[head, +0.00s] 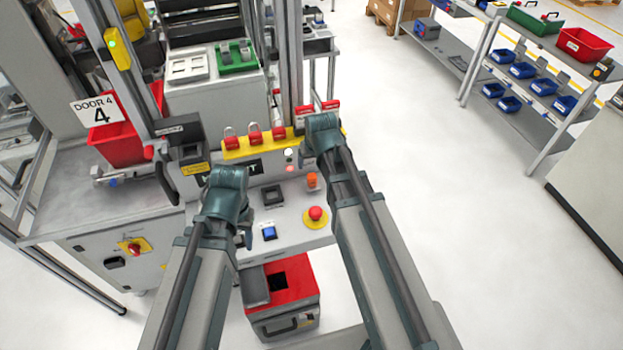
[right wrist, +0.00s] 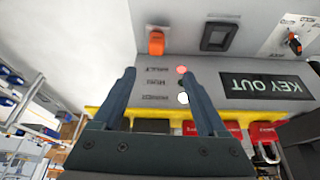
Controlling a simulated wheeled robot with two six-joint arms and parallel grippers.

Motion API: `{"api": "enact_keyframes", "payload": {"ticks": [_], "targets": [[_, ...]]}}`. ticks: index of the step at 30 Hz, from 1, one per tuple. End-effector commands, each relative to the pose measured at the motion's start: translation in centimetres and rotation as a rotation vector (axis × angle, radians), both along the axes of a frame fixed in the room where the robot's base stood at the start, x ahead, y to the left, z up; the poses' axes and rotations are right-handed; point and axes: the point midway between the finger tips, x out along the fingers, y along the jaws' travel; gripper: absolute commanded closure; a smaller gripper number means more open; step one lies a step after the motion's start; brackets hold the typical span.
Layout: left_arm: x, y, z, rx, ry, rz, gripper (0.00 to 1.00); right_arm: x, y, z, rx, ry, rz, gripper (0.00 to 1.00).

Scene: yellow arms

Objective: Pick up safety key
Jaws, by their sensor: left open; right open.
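A small orange-and-black handle (right wrist: 293,43), which looks like a key, stands on a light plate at the right edge of the right wrist view. In the head view its place seems hidden behind my left arm. A plain orange piece (head: 312,181) sits on the grey console; it also shows in the right wrist view. My right gripper (right wrist: 162,85) is open and empty above the console, near the yellow rail. My left gripper (head: 241,236) is low over the console's left part; its fingers are mostly hidden, and it is open with nothing seen in it.
The console carries a red mushroom button (head: 316,215), a blue button (head: 269,232) and a KEY OUT display (right wrist: 267,86). Red padlocks (head: 254,134) hang along the yellow rail (head: 240,150). Upright posts stand behind. A red-topped box (head: 290,283) is below.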

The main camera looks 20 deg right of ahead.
Motion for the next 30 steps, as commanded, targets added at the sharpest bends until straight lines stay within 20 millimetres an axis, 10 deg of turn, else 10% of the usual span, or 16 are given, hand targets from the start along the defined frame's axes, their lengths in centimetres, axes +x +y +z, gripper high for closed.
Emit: {"api": "enact_keyframes", "payload": {"ticks": [18,30], "targets": [[0.1,0.0,-7.7,-0.001,-0.003,0.004,0.5,3.0,-0.2,-7.7,0.0,0.001,0.001,0.25],[0.1,0.0,-8.6,0.0,-0.003,0.002,0.5,3.3,-0.4,-8.6,0.0,0.001,0.001,0.25]]}}
